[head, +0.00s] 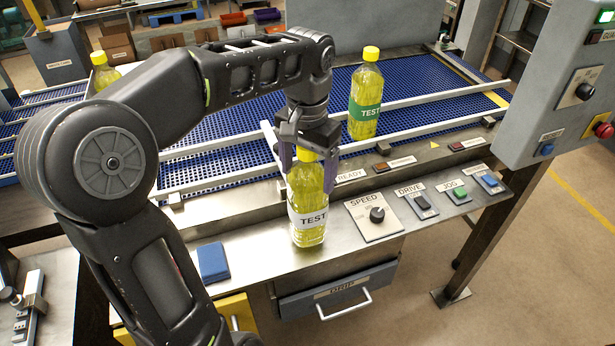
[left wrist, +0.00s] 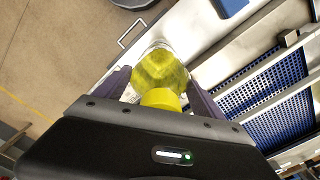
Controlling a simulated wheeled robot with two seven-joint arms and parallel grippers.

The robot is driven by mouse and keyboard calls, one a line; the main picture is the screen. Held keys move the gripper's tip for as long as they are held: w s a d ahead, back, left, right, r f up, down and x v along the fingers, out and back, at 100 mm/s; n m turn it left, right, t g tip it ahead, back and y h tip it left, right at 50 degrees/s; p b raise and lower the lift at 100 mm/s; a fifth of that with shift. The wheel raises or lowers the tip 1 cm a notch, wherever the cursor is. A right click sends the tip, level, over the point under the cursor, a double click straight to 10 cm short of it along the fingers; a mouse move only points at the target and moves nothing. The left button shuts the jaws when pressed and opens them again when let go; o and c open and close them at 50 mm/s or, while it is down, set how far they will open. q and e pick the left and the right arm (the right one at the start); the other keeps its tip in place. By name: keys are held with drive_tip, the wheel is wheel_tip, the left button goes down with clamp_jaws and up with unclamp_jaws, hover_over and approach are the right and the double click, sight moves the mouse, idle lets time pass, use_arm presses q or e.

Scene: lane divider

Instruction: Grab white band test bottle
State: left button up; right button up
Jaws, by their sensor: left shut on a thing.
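The white band test bottle (head: 308,217) is clear with yellow liquid, a yellow cap and a white TEST label. It is upright at the steel front ledge, left of the SPEED knob. My left gripper (head: 305,170) comes from above and is shut on its upper part, a finger on each side. In the left wrist view the bottle (left wrist: 160,72) is between the two fingers (left wrist: 158,88), cap toward the camera. Whether its base touches the ledge is hard to tell. My right gripper is not in view.
A green band TEST bottle (head: 365,98) stands on the blue conveyor (head: 420,80) between white rails. Another yellow-capped bottle (head: 103,72) is partly behind my arm. A blue block (head: 213,262) lies on the ledge. A control box (head: 560,90) stands at right.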

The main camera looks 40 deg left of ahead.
use_arm(q)
drive_tip(key=shift+r, duration=0.55)
drive_tip(key=shift+w+d+b, duration=0.15)
drive_tip(key=shift+d+b, duration=0.25)
drive_tip(key=shift+d, duration=0.3)
drive_tip(key=w+d, duration=0.3)
drive_tip(key=d, duration=1.3)
drive_tip(key=shift+w+d, duration=0.15)
drive_tip(key=shift+w, duration=0.05)
drive_tip(key=shift+s, duration=0.1)
